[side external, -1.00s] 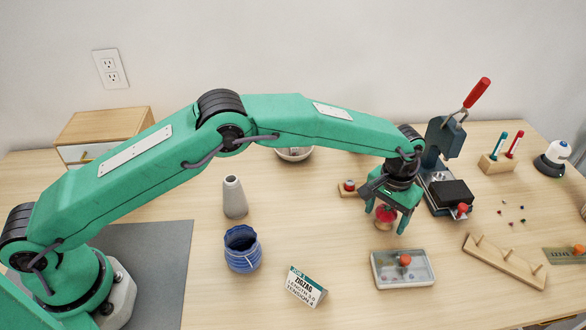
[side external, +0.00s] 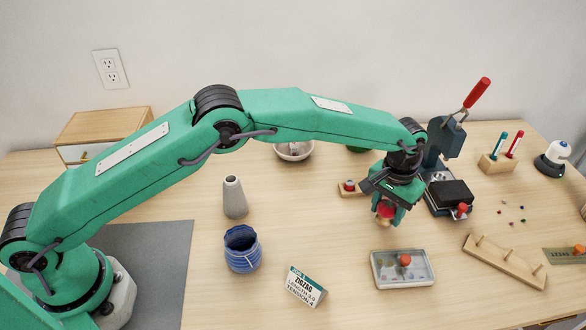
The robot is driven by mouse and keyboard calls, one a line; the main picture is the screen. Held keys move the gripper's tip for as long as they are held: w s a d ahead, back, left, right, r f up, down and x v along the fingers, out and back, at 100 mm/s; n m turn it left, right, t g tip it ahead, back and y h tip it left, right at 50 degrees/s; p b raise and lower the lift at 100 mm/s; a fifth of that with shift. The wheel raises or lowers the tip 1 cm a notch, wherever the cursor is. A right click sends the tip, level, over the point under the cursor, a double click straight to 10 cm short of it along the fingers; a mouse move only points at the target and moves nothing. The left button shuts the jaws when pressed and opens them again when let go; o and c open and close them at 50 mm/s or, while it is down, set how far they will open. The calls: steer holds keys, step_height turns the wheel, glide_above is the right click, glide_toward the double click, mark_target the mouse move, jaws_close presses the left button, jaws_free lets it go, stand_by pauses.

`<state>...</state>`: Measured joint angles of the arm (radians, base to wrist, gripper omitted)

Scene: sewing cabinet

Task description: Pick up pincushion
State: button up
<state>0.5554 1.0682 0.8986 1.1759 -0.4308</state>
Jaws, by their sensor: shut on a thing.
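The pincushion (side external: 385,210) is a small red, rounded thing with a paler lower part. It shows between the fingers of my green gripper (side external: 388,212) in the side external view. My gripper points down and is shut on it. The fingers hide part of the pincushion. It appears to hang just above the table, though the gap beneath it is hard to judge.
A clear-lidded tray with an orange knob (side external: 403,268) lies in front of my gripper. A press with a red handle (side external: 447,160) stands close at the right. A wooden peg rack (side external: 505,260) lies front right. A blue pot (side external: 242,250) and grey cone (side external: 234,197) stand left.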

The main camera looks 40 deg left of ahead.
mark_target(390, 206)
steer(key=r, duration=0.3)
steer(key=shift+s+d, duration=0.2)
steer(key=shift+s, duration=0.15)
steer(key=s+d+r, duration=0.5)
steer(key=s+r, duration=0.1)
steer(key=s, duration=0.3)
steer(key=shift+s+r, duration=0.25)
steer(key=shift+s, duration=0.1)
steer(key=shift+a, duration=0.1)
